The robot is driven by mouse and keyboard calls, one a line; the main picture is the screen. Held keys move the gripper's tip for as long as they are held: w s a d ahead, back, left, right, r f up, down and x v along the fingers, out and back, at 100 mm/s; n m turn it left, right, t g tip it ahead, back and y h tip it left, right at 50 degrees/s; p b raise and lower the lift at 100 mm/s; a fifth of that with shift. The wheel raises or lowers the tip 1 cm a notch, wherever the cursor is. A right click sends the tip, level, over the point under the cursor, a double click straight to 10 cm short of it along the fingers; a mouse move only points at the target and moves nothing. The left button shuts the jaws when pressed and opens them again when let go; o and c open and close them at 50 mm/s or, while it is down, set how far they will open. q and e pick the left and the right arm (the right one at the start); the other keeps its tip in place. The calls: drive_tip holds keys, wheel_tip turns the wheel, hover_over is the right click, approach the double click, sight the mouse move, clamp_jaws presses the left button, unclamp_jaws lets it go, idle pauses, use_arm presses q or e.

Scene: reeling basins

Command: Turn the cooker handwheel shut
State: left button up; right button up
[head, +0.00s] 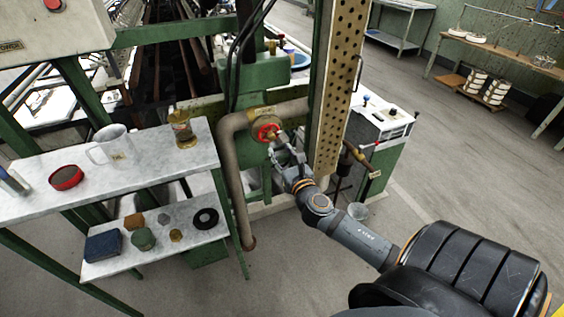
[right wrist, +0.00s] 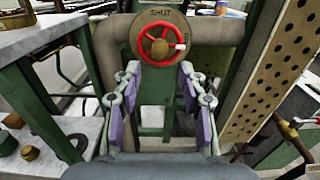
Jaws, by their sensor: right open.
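The cooker handwheel (head: 265,132) is a small red wheel on a beige pipe. In the right wrist view the red handwheel (right wrist: 143,46) sits ahead of my fingers, in front of a round plate (right wrist: 160,14) marked "SHUT". A white-tipped part shows at the wheel's right side. My right gripper (head: 283,148) is just below and to the right of the wheel in the head view. In the wrist view my right gripper (right wrist: 160,75) is open and empty, its purple-padded fingers spread just short of the wheel; contact cannot be told. My left gripper is not in view.
A beige pipe (head: 236,160) bends down left of the wheel. A perforated upright (head: 340,85) stands close to the right of my right gripper. A two-level shelf (head: 150,160) with a jug (head: 112,146) and small items is at left. Open floor lies in front.

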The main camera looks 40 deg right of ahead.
sight(273, 139)
drive_tip(key=shift+x, duration=3.55)
